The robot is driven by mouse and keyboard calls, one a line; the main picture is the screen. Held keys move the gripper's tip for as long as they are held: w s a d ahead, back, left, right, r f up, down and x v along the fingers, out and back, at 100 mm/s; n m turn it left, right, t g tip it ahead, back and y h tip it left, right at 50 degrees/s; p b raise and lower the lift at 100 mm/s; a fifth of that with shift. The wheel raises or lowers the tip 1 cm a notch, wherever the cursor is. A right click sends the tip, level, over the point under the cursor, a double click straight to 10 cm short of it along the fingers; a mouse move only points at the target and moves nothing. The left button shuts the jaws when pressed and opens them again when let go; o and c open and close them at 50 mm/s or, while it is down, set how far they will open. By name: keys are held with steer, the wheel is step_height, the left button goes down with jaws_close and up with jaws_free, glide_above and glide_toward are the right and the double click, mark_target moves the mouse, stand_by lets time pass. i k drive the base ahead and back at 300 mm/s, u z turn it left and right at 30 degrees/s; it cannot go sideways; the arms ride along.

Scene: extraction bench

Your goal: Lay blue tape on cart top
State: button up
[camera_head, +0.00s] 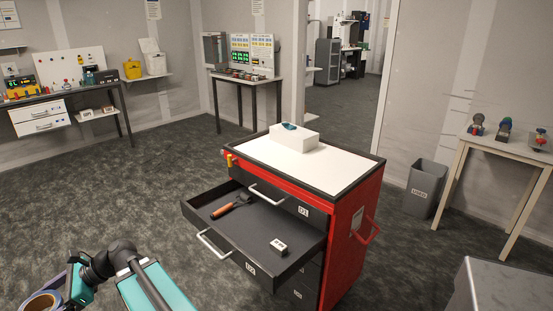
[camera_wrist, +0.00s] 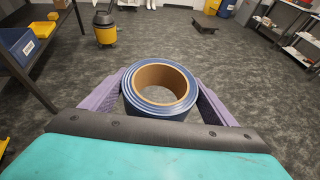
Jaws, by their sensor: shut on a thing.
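The blue tape (camera_wrist: 131,95) is a roll with a brown cardboard core. In the wrist view it sits between the two purple fingers of my gripper (camera_wrist: 160,98), which is shut on its sides. In the head view the tape (camera_head: 38,304) shows at the bottom left corner, partly cut off, with my gripper (camera_head: 45,292) around it. The red cart stands in the middle of the head view, to the right of my gripper. Its white cart top (camera_head: 285,157) has a dark rim and holds a white box (camera_head: 294,141) with something blue on it.
An open drawer (camera_head: 292,266) juts from the cart toward me, holding an orange-handled tool (camera_head: 228,207) and a small labelled block (camera_head: 278,246). A grey bin (camera_head: 424,190) and a table (camera_head: 505,153) stand right. The cart top's right half is bare. Floor left of the cart is clear.

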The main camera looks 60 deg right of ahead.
mark_target(320, 172)
steer(key=z, duration=0.25)
steer(key=i, duration=0.5)
steer(key=z, duration=1)
